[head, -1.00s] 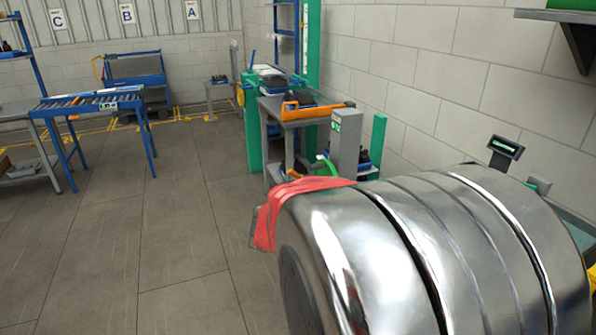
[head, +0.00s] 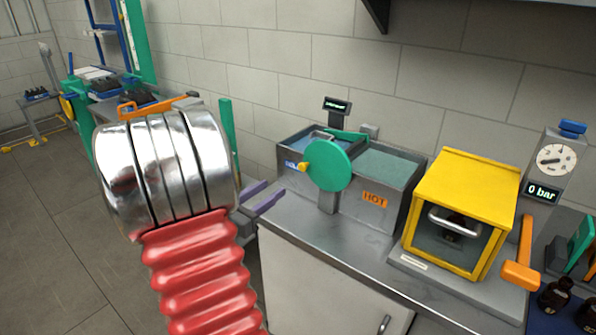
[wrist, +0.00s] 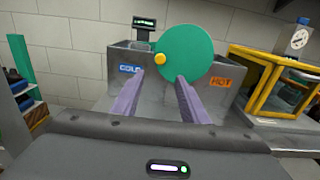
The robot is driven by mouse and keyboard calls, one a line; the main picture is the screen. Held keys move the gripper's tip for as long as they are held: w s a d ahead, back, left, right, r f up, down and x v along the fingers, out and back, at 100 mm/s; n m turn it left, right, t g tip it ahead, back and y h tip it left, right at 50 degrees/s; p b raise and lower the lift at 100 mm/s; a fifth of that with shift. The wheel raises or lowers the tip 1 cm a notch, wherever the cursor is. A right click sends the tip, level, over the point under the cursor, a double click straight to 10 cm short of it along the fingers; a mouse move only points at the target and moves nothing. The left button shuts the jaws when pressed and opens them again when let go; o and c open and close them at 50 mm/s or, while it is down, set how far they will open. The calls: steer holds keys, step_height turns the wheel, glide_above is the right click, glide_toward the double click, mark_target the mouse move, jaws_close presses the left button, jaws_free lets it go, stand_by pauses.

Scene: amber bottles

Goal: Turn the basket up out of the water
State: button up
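A two-part metal water bath stands on the counter: a cold tank (head: 293,178) on the left and a tank marked HOT (head: 385,196) on the right. A green disc (head: 329,165) with a yellow knob (head: 304,167) is on its front; the knob sits at the disc's left side. A grey rim shows in the cold tank, but I cannot tell whether it is the basket. My gripper (head: 268,192) has purple fingers, apart and empty, short of the bath. In the wrist view, the knob (wrist: 160,59) appears just above and between the fingertips (wrist: 160,76).
A yellow-framed chamber (head: 466,195) stands right of the bath, with a gauge reading 0 bar (head: 541,189) beyond it. A small display (head: 337,106) is behind the bath. Dark bottles (head: 555,295) stand at the far right. The counter front (head: 330,285) is clear.

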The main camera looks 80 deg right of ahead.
mark_target(301, 169)
steer(key=x, duration=1.3)
steer(key=shift+s+d, duration=0.2)
steer(key=shift+d, duration=0.1)
steer(key=shift+c, duration=0.6)
jaws_close()
